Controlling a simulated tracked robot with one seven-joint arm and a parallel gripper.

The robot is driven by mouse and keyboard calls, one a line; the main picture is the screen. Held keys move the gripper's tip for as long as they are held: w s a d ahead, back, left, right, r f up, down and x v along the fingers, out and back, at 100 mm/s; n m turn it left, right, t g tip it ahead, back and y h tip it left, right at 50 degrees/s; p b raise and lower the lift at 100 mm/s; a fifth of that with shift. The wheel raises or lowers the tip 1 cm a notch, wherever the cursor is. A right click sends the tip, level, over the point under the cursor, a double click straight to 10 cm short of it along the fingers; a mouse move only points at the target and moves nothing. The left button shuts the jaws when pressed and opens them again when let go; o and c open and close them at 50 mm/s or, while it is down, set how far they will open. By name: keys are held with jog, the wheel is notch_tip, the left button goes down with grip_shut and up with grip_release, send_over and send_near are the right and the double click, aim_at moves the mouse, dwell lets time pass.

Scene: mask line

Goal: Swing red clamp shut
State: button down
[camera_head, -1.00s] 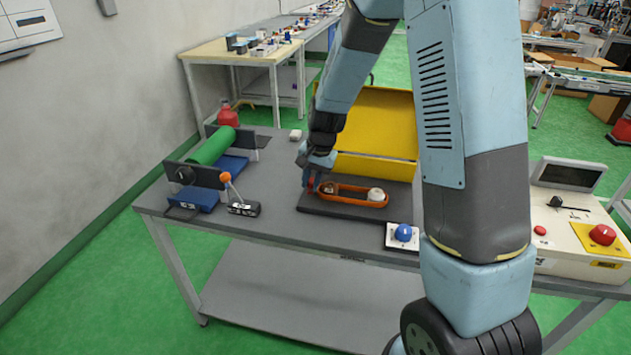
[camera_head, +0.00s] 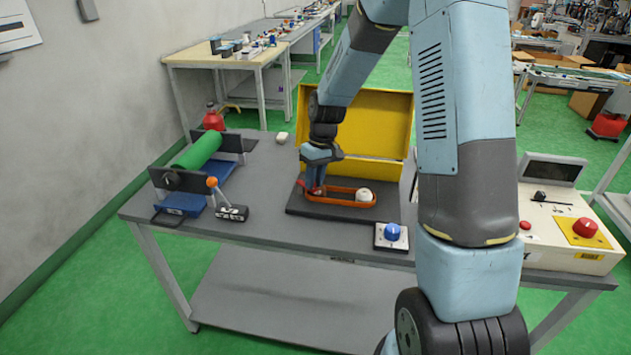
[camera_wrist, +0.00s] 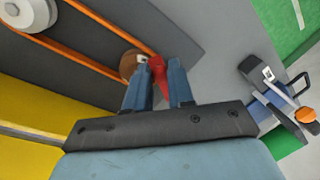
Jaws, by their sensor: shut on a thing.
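The red clamp (camera_wrist: 156,68) shows between my fingertips in the wrist view, beside a brown round part at one end of the orange belt (camera_wrist: 108,76). In the head view a little red of the clamp (camera_head: 306,187) shows at the left end of the orange loop. My gripper (camera_wrist: 160,75) points down at it, its two blue fingers shut on the clamp. The fingers partly hide the clamp, so its exact angle is unclear. The belt lies on a dark base plate (camera_head: 335,207), with a white round wheel (camera_head: 363,194) at its right end.
A yellow open-lidded box (camera_head: 372,125) stands behind the plate. A blue knob (camera_head: 392,232) is at the front right. A green roller (camera_head: 197,150) and an orange-tipped lever (camera_head: 212,182) are at the left. A control console (camera_head: 550,225) with a red button stands at the right.

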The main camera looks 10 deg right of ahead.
jog(key=n, duration=0.1)
jog(key=w+d+n, duration=0.1)
jog(key=n, duration=0.1)
jog(key=shift+w+d+g, duration=0.1)
jog(key=shift+g, duration=0.2)
jog(key=shift+w+d+n+h, duration=0.1)
jog(key=shift+w+n+h, duration=0.15)
jog(key=shift+n, duration=0.5)
jog(key=shift+w+d+n+h, duration=0.15)
jog(key=shift+w+n, duration=0.15)
jog(key=shift+n, duration=0.45)
jog(key=shift+a, duration=0.1)
jog(key=c, duration=1)
grip_release()
jog(key=shift+w, duration=0.1)
jog(key=shift+w+d+r, duration=0.25)
jog(key=shift+w+r, duration=0.15)
jog(key=shift+r, duration=1.85)
jog(key=shift+w+d+r, duration=0.25)
jog(key=shift+w+r, duration=0.1)
jog(key=shift+r, duration=1.9)
jog(key=shift+w+d+r, duration=0.25)
jog(key=shift+w+r, duration=0.15)
jog(key=shift+r, duration=1.85)
